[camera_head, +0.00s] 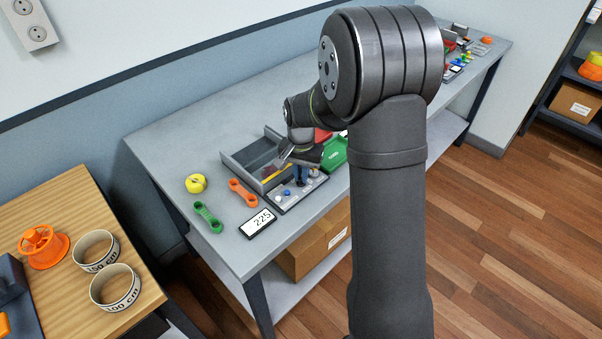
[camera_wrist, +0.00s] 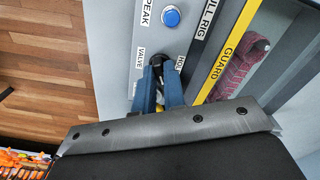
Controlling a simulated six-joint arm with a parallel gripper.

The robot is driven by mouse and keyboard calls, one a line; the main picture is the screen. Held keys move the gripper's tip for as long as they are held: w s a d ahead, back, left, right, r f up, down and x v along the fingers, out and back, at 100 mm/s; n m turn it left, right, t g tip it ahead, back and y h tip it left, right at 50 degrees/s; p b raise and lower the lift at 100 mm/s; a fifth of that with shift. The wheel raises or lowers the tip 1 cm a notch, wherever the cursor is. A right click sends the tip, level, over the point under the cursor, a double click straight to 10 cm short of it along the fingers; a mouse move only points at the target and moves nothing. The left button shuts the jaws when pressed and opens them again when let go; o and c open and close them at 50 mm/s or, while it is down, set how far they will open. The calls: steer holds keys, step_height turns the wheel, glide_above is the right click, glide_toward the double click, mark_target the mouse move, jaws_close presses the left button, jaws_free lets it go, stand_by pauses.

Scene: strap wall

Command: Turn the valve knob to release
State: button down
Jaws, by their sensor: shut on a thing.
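The valve knob (camera_wrist: 158,62) is a small dark part on a grey panel, beside the printed word VALVE in the wrist view. The blue fingers of my gripper (camera_wrist: 160,80) are shut on it and hide most of it. Part of a second label shows right of the fingers, its text partly covered. In the head view my gripper (camera_head: 301,176) points down at the panel (camera_head: 285,204) on the bench; the knob is hidden there. I cannot tell which way the knob is turned.
A blue button (camera_wrist: 171,17) labelled PEAK sits near the knob. A yellow GUARD bar (camera_wrist: 226,67) runs along the right, with a dark red strap (camera_wrist: 240,68) behind it. A display reading 225 (camera_head: 258,223), an orange link (camera_head: 243,193) and a green link (camera_head: 208,217) lie left of the panel.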

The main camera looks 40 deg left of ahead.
steer(key=m, duration=0.5)
steer(key=shift+m, duration=0.3)
stand_by(0.4)
steer(key=c, duration=1.5)
jaws_free()
step_height(320, 180, up, 17)
steer(key=shift+r, duration=0.2)
steer(key=shift+f, duration=0.15)
